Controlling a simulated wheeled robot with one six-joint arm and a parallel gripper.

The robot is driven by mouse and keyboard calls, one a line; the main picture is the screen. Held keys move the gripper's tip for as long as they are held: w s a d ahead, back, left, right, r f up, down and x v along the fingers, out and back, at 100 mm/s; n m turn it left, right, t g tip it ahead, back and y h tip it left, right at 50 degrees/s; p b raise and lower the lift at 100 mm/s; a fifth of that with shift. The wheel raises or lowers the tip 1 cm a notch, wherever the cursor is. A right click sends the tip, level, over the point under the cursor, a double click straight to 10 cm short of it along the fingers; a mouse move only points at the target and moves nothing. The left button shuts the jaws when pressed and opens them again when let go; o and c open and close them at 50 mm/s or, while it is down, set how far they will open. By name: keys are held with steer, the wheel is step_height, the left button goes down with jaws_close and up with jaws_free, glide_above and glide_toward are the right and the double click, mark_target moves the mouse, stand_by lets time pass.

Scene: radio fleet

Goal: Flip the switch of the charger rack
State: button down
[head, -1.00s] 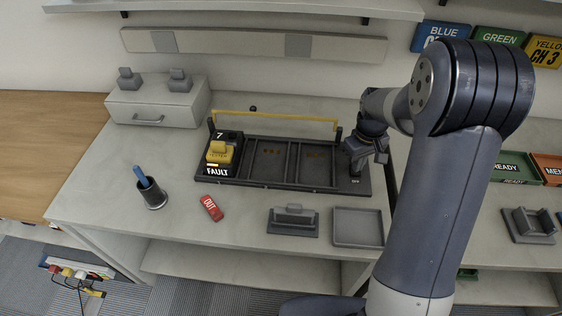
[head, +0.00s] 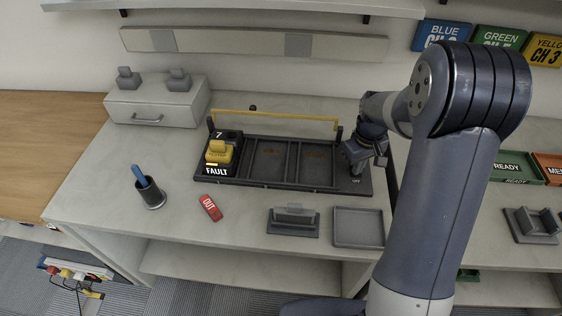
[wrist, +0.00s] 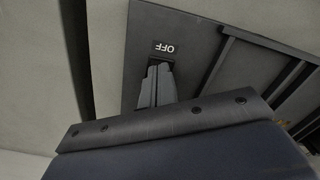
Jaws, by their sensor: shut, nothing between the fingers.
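The charger rack (head: 270,185) is a dark tray with several bays and a yellow bar behind it, on the grey bench. Its right end carries a panel with an OFF label (wrist: 170,48), seen upside down in the wrist view. My gripper (wrist: 158,72) is shut and empty, with its fingertips right at the panel just beside the label. In the head view my gripper (head: 354,172) is over the rack's right end. The switch itself is hidden behind the fingers, so I cannot tell its position or whether they touch it.
A yellow unit (head: 219,152) sits in the rack's left bay by a FAULT label. A red OUT tag (head: 210,207), a pen cup (head: 150,194), a grey cradle (head: 293,221) and an empty grey tray (head: 358,228) lie in front. A drawer box (head: 158,107) stands behind left.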

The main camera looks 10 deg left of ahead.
step_height(320, 180, up, 7)
steer(key=p, duration=0.5)
stand_by(0.4)
steer(key=shift+f, duration=0.15)
step_height(320, 180, down, 7)
steer(key=b, duration=0.5)
steer(key=shift+r, duration=0.2)
steer(key=shift+r, duration=0.1)
